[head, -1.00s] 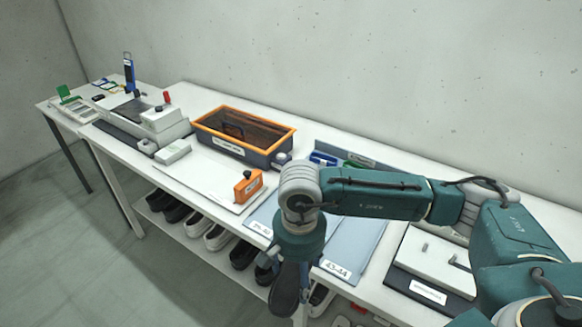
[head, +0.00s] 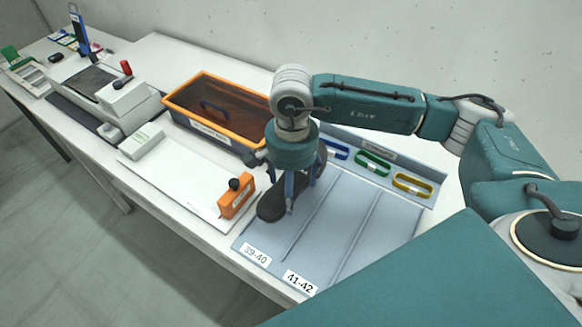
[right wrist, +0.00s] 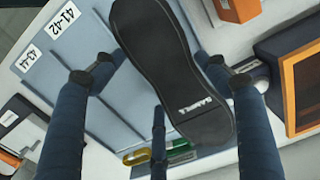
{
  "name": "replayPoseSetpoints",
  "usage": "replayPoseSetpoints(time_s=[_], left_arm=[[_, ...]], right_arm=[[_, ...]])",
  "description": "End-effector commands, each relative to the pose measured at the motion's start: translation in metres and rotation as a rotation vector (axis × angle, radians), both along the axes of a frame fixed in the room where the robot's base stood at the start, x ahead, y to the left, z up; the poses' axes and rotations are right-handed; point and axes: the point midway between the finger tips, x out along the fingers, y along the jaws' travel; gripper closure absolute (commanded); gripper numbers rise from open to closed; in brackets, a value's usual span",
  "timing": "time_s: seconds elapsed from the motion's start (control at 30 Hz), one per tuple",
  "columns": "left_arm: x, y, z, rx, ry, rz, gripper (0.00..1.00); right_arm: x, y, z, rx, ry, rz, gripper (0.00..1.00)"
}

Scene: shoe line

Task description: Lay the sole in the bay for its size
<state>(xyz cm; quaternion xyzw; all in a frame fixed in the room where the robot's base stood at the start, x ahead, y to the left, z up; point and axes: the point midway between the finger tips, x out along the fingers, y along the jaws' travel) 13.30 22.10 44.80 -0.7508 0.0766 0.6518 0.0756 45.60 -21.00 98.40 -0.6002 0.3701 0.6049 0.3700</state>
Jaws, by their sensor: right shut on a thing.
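My right gripper (head: 295,198) is shut on a dark shoe sole (head: 273,208), over the left side of the grey-blue bay board (head: 335,222). The sole looks roughly flat; whether it touches the board I cannot tell. The board has raised dividers and front labels: 39-40 (head: 256,254) and 41-42 (head: 300,282). A 43-44 label (right wrist: 29,58) shows in the right wrist view. My left gripper is not in view.
Blue, green (head: 372,163) and yellow (head: 413,185) loops stand along the board's back. An orange block (head: 237,197) on a white plate (head: 175,172) stands close left of the sole. An orange-rimmed bin (head: 250,142) is behind. The board's middle is clear.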

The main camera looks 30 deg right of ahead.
Motion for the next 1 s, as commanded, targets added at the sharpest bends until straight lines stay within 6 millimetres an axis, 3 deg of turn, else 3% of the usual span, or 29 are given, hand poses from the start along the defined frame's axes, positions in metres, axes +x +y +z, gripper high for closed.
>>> replayPoseSetpoints(time_s=[0.2, 0.33, 0.47, 0.7, 0.83, 1.0], left_arm=[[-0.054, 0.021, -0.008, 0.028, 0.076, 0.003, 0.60], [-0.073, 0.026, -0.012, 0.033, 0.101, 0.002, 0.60], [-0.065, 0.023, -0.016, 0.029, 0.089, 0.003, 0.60], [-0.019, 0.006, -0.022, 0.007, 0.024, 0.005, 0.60], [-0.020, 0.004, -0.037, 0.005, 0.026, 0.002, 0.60], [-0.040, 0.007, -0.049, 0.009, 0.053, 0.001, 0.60]], right_arm=[[0.000, 0.001, -0.010, 0.001, 0.000, 0.001, 0.65], [0.000, 0.000, -0.021, 0.000, 0.000, 0.000, 0.65], [0.000, 0.000, -0.034, 0.001, 0.000, 0.000, 0.65], [-0.001, 0.001, -0.058, 0.001, 0.000, 0.001, 0.65], [0.000, 0.001, -0.074, 0.000, -0.001, 0.001, 0.65], [0.000, 0.001, -0.084, 0.001, -0.002, 0.001, 0.65]])
